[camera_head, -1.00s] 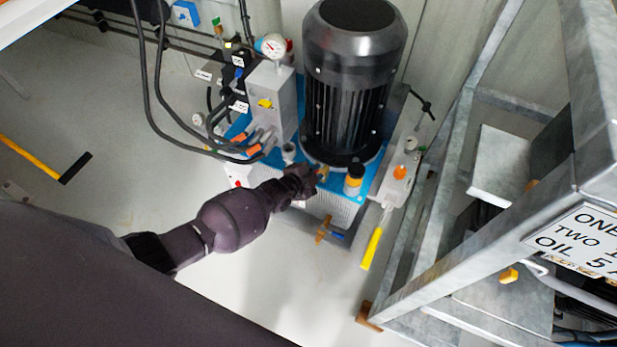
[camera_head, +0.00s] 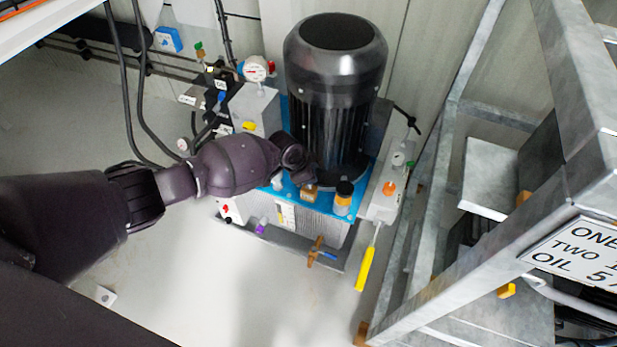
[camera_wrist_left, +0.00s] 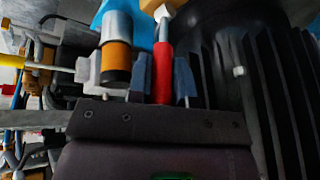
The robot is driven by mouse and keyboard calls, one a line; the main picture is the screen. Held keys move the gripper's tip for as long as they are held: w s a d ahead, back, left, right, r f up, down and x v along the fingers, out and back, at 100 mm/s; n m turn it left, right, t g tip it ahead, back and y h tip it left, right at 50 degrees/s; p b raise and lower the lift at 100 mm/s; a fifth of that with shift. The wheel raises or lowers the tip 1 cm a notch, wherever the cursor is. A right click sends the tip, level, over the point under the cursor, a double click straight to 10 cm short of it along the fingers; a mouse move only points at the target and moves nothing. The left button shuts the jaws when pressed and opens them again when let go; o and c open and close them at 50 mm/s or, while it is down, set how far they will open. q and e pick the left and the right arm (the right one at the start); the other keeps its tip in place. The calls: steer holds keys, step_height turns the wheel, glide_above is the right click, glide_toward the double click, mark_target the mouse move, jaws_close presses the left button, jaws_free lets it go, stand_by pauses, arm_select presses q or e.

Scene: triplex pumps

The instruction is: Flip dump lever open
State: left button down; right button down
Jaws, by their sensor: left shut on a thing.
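A red lever handle (camera_wrist_left: 162,72) on a thin metal shank shows in the wrist view beside the black finned motor. I take it to be the dump lever. My left gripper (camera_wrist_left: 160,90) is shut, and the red handle lies between its grey fingers. In the head view my left gripper (camera_head: 300,172) reaches in from the left to the foot of the black motor (camera_head: 332,110), above the blue-topped pump unit (camera_head: 322,208). My wrist hides the lever there. My right gripper is in neither view.
An orange and black cylinder (camera_wrist_left: 116,60) stands close beside my fingers. A gauge (camera_head: 256,68) and black hoses (camera_head: 135,100) are behind. A metal frame (camera_head: 440,200) bounds the right side.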

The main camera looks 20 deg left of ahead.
arm_select(q)
steer(key=shift+w+g, duration=0.2)
steer(key=shift+g, duration=0.1)
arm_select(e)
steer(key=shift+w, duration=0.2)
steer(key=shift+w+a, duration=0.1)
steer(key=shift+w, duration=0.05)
arm_select(q)
steer(key=c, duration=1)
jaws_free()
steer(key=shift+c, duration=0.2)
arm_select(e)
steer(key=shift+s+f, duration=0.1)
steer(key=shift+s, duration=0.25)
